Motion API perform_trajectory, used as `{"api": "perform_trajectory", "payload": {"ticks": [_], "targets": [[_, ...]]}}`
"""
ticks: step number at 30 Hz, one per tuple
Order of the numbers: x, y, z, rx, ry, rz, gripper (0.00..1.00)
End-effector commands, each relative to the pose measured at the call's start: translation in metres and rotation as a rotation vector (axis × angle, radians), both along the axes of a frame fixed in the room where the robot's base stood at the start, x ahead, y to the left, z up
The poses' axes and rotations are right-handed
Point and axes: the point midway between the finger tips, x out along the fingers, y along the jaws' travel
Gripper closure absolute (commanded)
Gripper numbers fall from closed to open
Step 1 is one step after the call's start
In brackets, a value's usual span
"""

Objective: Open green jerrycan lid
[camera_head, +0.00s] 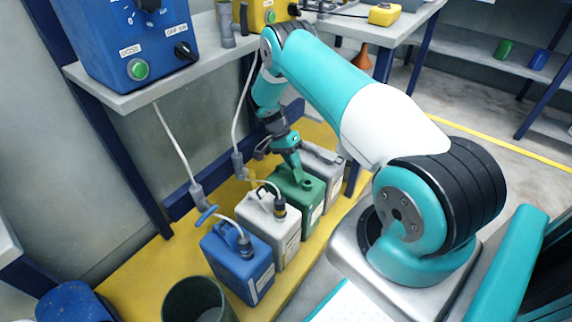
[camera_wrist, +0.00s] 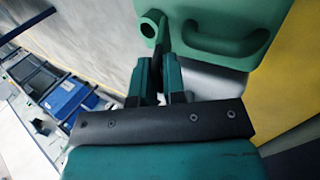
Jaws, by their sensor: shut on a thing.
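The green jerrycan (camera_head: 298,193) stands upright in the row of cans in the head view. Its green body and handle (camera_wrist: 235,45) fill the top of the wrist view. Its round neck (camera_wrist: 148,27) shows a dark hole. My gripper (camera_head: 297,172) is right above the can's top, pointing down. In the wrist view my gripper (camera_wrist: 161,68) is shut on a thin dark piece, which looks like the lid (camera_wrist: 162,38), standing edge-on beside the neck. The fingers hide its lower part, and I cannot tell whether it is hinged to the can.
A white can (camera_head: 270,225) and a blue can (camera_head: 237,262) with hoses stand to the left, a grey can (camera_head: 322,165) to the right. They stand close together on a yellow platform (camera_head: 150,262). A dark green bin (camera_head: 197,300) is in front. A shelf (camera_head: 160,85) holds a blue device.

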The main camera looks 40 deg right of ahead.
Motion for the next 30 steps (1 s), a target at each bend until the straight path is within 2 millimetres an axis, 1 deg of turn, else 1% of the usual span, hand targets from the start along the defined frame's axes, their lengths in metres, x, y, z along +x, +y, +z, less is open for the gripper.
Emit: {"api": "perform_trajectory", "payload": {"ticks": [1,14,15,16,17,26,30], "targets": [[-0.006,-0.003,-0.003,-0.004,0.018,-0.01,1.0],[-0.008,-0.006,-0.002,-0.006,0.029,-0.015,1.0],[-0.008,-0.006,-0.002,-0.006,0.029,-0.015,0.8],[-0.007,-0.006,-0.002,-0.005,0.028,-0.015,0.73],[-0.007,-0.006,-0.002,-0.005,0.027,-0.015,0.69],[-0.003,-0.004,0.001,-0.005,0.018,-0.01,0.69],[-0.001,-0.003,0.008,-0.006,0.016,-0.008,0.69]]}}
